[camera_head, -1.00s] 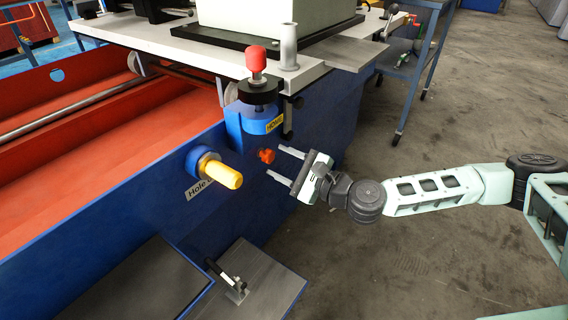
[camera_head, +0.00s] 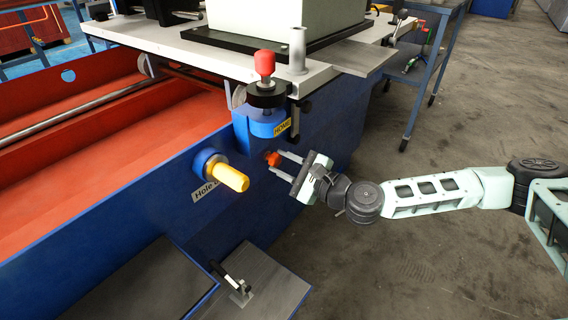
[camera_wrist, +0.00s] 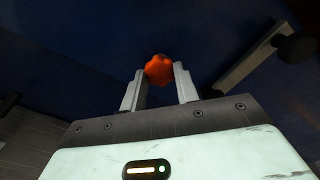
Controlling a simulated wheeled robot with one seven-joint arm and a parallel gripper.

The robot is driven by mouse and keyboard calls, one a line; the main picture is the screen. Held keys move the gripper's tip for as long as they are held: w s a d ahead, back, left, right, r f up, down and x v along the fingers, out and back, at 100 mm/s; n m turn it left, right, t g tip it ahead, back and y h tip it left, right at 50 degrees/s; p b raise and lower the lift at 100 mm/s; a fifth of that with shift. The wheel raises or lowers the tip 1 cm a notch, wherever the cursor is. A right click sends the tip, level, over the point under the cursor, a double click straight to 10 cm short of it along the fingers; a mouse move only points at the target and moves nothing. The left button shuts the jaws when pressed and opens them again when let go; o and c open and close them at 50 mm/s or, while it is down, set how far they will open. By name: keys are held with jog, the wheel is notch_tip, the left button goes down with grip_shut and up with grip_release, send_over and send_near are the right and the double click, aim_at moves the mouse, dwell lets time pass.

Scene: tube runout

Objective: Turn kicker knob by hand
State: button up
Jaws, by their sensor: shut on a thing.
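The kicker knob is a small orange-red lobed knob (camera_head: 272,158) on the blue side wall of the machine, below the blue block with a yellow label. My gripper (camera_head: 276,164) reaches it from the right, with its two fingers on either side of the knob. In the wrist view, the knob (camera_wrist: 159,69) sits between the fingertips, and my gripper (camera_wrist: 160,76) is shut on it. The knob's far side and its mounting are hidden.
A yellow-tipped plug (camera_head: 230,176) sticks out of a blue collar left of the knob. A red-topped pin (camera_head: 264,64) stands above it. A small lever clamp (camera_head: 234,284) sits on a grey plate below. The floor (camera_head: 400,250) to the right is clear.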

jog(key=shift+r+n, duration=0.1)
jog(key=shift+n, duration=1)
jog(key=o, duration=0.6)
jog(key=shift+n, duration=0.4)
jog(key=shift+o, duration=1.2)
jog(key=v, duration=0.6)
jog(key=p+v, duration=0.2)
jog(key=v, duration=1.5)
jog(key=shift+s+d, duration=0.15)
